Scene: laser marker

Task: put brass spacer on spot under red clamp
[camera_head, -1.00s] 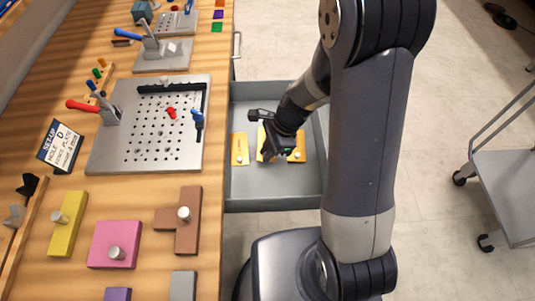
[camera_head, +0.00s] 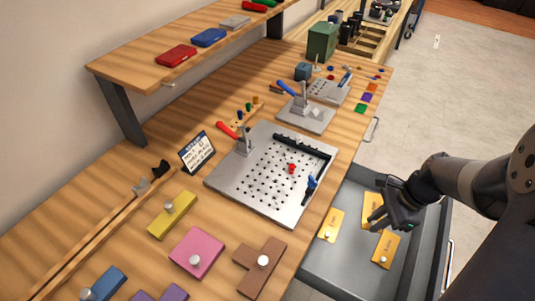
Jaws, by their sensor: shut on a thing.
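The red-handled clamp (camera_head: 243,146) stands at the left corner of a grey plate with many holes (camera_head: 240,187). The spot under its arm is too small to make out. An open grey drawer (camera_head: 334,262) beside the bench shows brass-yellow spacers: one at the left (camera_head: 331,225), one at the front (camera_head: 385,249), and one at the back (camera_head: 371,203) partly hidden by my gripper. My gripper (camera_head: 378,216) is over the drawer, shut on the back spacer. Its fingers hide the grip, and I cannot tell whether the spacer is clear of the drawer floor.
A blue-handled clamp (camera_head: 300,103) stands behind the plate. A small sign (camera_head: 197,152) stands left of it. A red knob (camera_head: 292,168) and a blue piece (camera_head: 311,187) are on the plate. Yellow (camera_head: 171,215), pink (camera_head: 197,252) and brown (camera_head: 261,266) blocks lie in front.

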